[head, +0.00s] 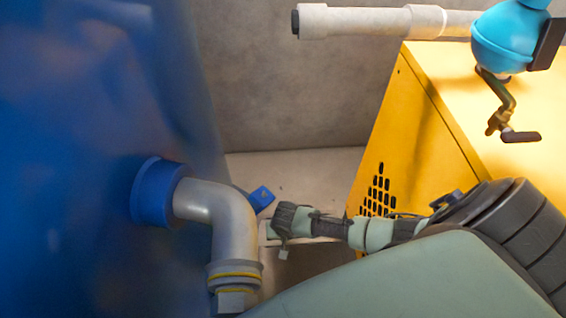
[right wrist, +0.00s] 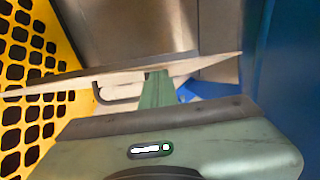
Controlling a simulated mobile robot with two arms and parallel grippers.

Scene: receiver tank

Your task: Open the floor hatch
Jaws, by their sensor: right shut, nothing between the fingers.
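A thin plate with a pale edge, which looks like the floor hatch lid (right wrist: 60,83), runs across the right wrist view at a slant. A dark bent bar (right wrist: 103,97), possibly a handle, shows just below it. My right gripper (right wrist: 157,76) is shut and empty, its green fingertips overlapping the plate's edge in the picture; I cannot tell whether they touch. In the head view the right gripper (head: 280,228) is low in the gap between the blue tank and the yellow cabinet. The hatch is mostly hidden there. My left gripper is out of view.
The blue tank (head: 70,130) fills the left, with a grey elbow pipe (head: 235,225) close beside the right gripper. The yellow cabinet (head: 410,120) with a perforated side stands right. A white pipe (head: 370,21) and a cyan valve (head: 508,38) are above. The gap is narrow.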

